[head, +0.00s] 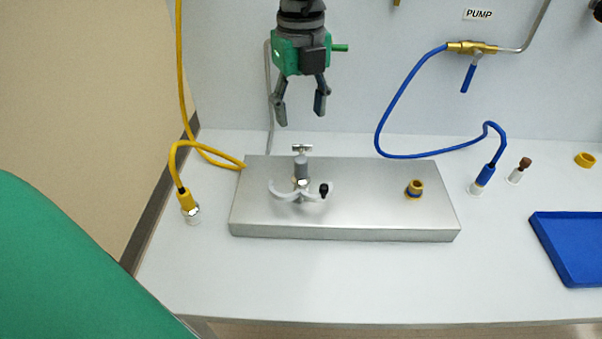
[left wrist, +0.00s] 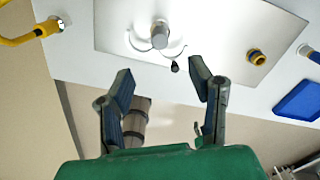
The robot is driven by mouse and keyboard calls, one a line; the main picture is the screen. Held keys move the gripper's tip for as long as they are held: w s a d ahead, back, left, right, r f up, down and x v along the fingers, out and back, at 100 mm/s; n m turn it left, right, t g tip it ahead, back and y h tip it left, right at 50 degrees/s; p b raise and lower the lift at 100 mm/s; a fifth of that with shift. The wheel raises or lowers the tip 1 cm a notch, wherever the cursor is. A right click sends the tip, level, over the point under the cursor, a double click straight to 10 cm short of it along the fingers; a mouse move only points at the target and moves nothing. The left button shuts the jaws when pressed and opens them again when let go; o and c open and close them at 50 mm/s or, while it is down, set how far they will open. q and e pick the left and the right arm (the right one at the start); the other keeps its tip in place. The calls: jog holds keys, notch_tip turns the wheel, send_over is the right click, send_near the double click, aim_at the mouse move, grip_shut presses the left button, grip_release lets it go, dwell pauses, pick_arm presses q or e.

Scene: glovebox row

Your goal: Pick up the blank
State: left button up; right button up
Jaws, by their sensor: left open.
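No part is marked as the blank, so I cannot tell for sure which it is. A grey cylindrical fitting (head: 302,168) with a small T-shaped top stands upright on the steel plate (head: 365,215). Pale curved clamp arms (head: 284,192) with a black knob (head: 323,190) spread around its foot. The fitting also shows in the left wrist view (left wrist: 160,36). A brass-yellow and blue round fitting (head: 414,189) sits at the plate's right. My left gripper (head: 301,112) is open and empty, fingers down, above the grey fitting and apart from it. My right gripper is out of view.
A yellow hose (head: 180,165) ends in a fitting left of the plate. A blue hose (head: 378,130) ends right of it, beside a brown-topped plug (head: 520,166), a yellow ring (head: 585,160) and a blue tray (head: 570,220). The bench front (head: 300,280) is clear.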

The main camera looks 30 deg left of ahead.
aim_at(300, 157)
pick_arm(q)
notch_tip(300, 157, down, 7)
jog(key=shift+d+r+b, duration=0.1)
jog(key=shift+d+b, duration=0.05)
jog(key=shift+b, duration=0.15)
jog(key=f, duration=0.5)
jog(key=shift+a+f, duration=0.1)
jog(key=shift+a, duration=0.15)
grip_shut()
